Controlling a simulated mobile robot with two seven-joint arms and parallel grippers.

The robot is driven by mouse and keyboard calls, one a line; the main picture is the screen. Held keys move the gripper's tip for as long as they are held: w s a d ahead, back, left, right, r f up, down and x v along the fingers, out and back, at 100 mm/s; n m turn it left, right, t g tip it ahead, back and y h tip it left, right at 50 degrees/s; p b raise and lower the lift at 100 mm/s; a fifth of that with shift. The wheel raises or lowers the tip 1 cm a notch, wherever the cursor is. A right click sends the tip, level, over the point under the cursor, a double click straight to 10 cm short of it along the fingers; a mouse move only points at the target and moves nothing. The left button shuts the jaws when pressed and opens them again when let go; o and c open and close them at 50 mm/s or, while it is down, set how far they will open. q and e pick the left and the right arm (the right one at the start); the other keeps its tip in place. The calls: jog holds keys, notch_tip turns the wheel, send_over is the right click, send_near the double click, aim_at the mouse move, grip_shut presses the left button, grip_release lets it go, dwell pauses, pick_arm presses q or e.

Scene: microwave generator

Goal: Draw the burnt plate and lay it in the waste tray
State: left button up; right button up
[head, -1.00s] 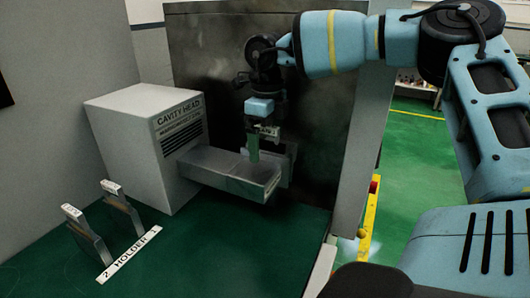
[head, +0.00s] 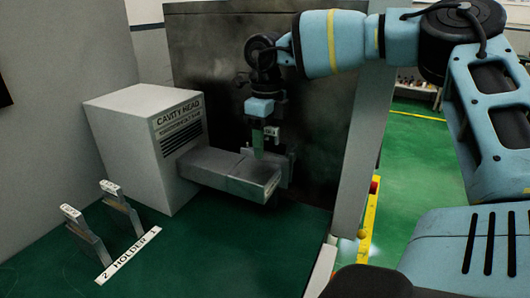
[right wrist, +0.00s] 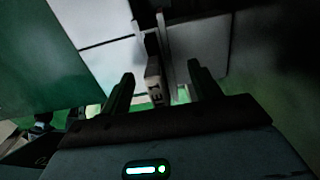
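My right gripper (head: 264,143) points down at the open end of the grey arm of the cavity head (head: 145,140). In the right wrist view its two dark fingers (right wrist: 161,90) stand apart. A small labelled tag (right wrist: 154,88) on a thin upright plate (right wrist: 165,45) lies between them, with gaps on both sides. The tag also shows beside the fingers in the head view (head: 271,131). Most of the plate is hidden, and I cannot tell whether it is burnt. I cannot make out a waste tray. My left gripper is out of view.
Two tagged plates (head: 85,237) (head: 122,209) stand tilted by the holder label strip (head: 128,255) on the green table (head: 205,255). A dark panel (head: 225,75) rises behind the cavity head. A grey post (head: 360,150) stands to the right. The front of the table is clear.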

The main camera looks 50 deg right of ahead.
grip_shut()
jog(key=shift+o, duration=1.5)
grip_release()
jog(key=shift+r, duration=3.9)
